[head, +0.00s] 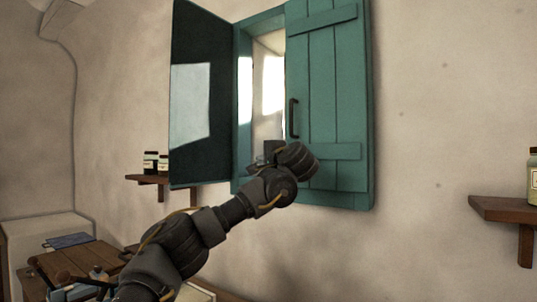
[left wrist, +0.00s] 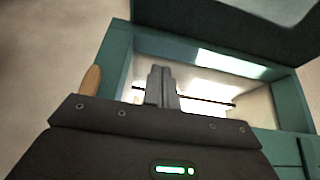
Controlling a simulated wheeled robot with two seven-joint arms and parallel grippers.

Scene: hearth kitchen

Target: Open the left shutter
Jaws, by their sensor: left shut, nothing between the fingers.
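The left shutter (head: 203,95) stands swung open to the left of the window, its dark inner face with a pale patch of light toward me. The right shutter (head: 328,100) is closed over its half of the teal window frame (head: 242,100) and has a dark upright handle (head: 293,118). My left gripper (head: 270,150) is at the lower part of the opening, left of the right shutter's handle and apart from the left shutter. In the left wrist view its fingers (left wrist: 161,84) are together and empty before the opening. My right gripper is not in view.
A small wooden shelf (head: 150,179) with jars (head: 151,162) is on the wall below left of the window. Another shelf (head: 505,208) with a jar (head: 533,178) is at the right. A wooden surface (head: 85,262) with items is at lower left.

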